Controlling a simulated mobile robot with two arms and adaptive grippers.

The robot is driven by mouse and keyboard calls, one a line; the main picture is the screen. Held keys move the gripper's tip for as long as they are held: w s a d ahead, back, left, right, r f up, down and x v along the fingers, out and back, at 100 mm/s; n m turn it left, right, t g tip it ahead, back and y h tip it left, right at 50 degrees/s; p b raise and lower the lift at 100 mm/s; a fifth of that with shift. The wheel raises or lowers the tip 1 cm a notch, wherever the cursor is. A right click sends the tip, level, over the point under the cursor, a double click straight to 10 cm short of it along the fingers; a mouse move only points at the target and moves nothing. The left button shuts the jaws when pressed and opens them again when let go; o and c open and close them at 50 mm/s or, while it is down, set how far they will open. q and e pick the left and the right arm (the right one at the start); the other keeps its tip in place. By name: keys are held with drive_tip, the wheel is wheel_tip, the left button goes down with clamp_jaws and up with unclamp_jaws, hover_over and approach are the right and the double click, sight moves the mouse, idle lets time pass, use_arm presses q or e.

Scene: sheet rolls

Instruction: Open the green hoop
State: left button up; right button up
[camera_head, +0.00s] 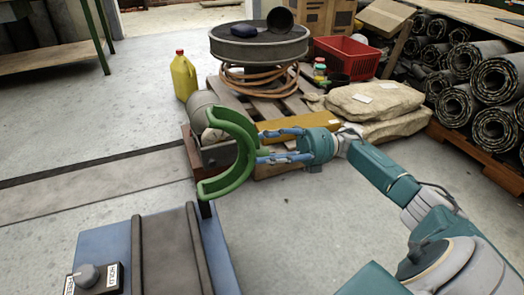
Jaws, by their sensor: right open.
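The green hoop (246,150) is a thick curved band left of the middle, bulging to the right, with its open side facing left. It stands in front of a grey roller (203,105) and a metal bracket. My right gripper (262,146) comes in from the right with its two blue fingers apart, one above the other. The fingertips are at the hoop's right outer edge. I cannot tell whether they touch it. Nothing shows held between them. My left gripper is not in view.
A blue bench (105,240) with dark strips and a knob box (95,278) stands at bottom left. Behind are a yellow jug (184,76), a round grey tub (258,47), a red crate (346,57) and sacks (375,100). Rolled sheets (492,78) are stacked at right. Open floor lies between.

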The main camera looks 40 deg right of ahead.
drive_tip(key=v, duration=0.7)
drive_tip(key=shift+d, duration=0.25)
idle(0.4)
